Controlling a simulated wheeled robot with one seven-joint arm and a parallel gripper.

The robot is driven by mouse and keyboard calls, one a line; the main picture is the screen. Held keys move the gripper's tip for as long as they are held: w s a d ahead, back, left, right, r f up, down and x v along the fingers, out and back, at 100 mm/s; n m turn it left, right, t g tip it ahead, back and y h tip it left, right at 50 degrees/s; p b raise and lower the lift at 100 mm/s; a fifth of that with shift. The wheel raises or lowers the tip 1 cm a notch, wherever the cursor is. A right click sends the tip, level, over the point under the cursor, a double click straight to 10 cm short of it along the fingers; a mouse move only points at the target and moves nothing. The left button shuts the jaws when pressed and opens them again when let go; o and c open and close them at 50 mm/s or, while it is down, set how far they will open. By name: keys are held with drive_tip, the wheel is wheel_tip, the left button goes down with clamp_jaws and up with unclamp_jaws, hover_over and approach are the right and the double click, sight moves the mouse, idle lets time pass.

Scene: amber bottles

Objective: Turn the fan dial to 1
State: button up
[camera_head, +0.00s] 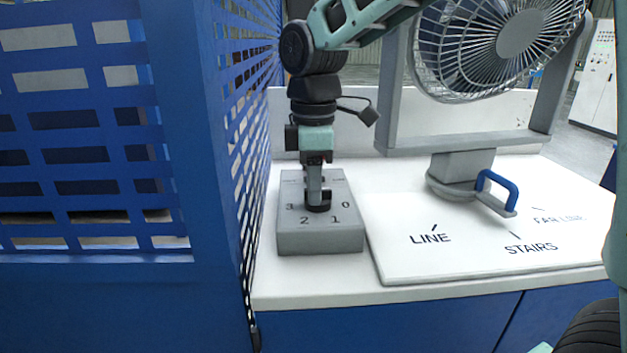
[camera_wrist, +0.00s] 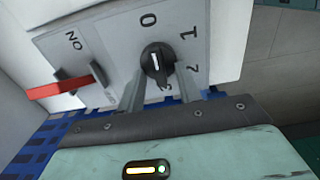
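The fan dial (camera_wrist: 157,62) is a round black knob with a white pointer line, on a grey control box (camera_head: 320,238) marked 0, 1, 2 and 3. In the wrist view, the pointer line appears to aim toward the 0. My gripper (camera_wrist: 159,72) has its two fingers apart, one on each side of the dial. I cannot tell whether they touch it. In the head view, my gripper (camera_head: 318,200) points down over the dial and partly hides it. The fan (camera_head: 515,40) stands at the upper right on a grey frame.
A red-handled switch (camera_wrist: 72,84) marked ON sits beside the dial. A blue mesh guard (camera_head: 240,130) rises close to the left of the box. A white board (camera_head: 450,265) marked LINE and STAIRS lies to the right, with a blue handle (camera_head: 500,185) on the fan's base.

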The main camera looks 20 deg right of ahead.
clamp_jaws()
